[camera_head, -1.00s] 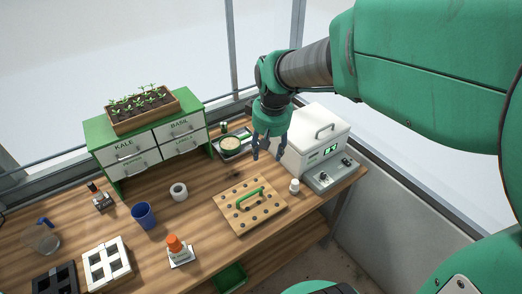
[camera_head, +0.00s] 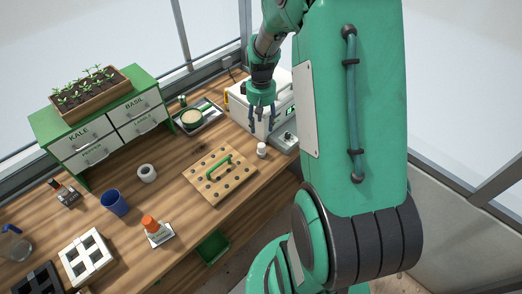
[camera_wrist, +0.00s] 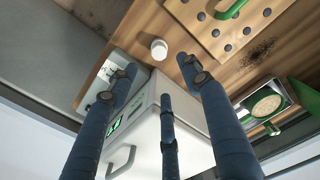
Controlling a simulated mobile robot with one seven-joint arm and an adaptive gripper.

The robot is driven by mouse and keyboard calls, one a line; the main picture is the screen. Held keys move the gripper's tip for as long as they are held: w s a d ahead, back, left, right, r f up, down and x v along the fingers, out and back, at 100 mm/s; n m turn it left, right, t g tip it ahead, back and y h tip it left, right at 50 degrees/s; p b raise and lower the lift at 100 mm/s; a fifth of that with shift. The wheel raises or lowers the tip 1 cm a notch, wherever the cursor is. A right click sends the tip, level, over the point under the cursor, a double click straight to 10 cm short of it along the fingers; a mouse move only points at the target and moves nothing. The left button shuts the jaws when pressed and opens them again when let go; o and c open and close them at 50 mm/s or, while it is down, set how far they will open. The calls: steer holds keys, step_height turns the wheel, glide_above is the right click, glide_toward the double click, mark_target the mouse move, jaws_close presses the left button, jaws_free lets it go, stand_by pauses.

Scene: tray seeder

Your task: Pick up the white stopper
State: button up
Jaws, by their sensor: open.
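The white stopper (camera_head: 262,150) stands on the wooden bench, between the drilled board and the grey control box. In the wrist view the white stopper (camera_wrist: 159,49) shows near the top centre, beyond the fingertips. My gripper (camera_head: 262,118) is open and empty. It hangs above the bench in front of the white machine, higher than the stopper and apart from it. In the wrist view the blue-grey fingers of my gripper (camera_wrist: 158,82) are spread, with nothing between them.
A drilled wooden board (camera_head: 219,176) with a green handle lies left of the stopper. The white machine (camera_head: 243,106) and its control box (camera_head: 284,141) are close behind and right. A tray with a round sieve (camera_head: 193,119) stands farther back. A blue cup (camera_head: 115,203) is at left.

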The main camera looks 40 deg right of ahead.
steer(key=shift+f, duration=0.1)
steer(key=b, duration=0.1)
glide_above(261, 145)
steer(key=shift+f, duration=4.2)
steer(key=shift+f, duration=0.1)
steer(key=shift+f, duration=0.15)
steer(key=shift+d+f+b, duration=0.1)
steer(key=shift+f+b, duration=0.5)
steer(key=shift+f, duration=1.8)
jaws_close()
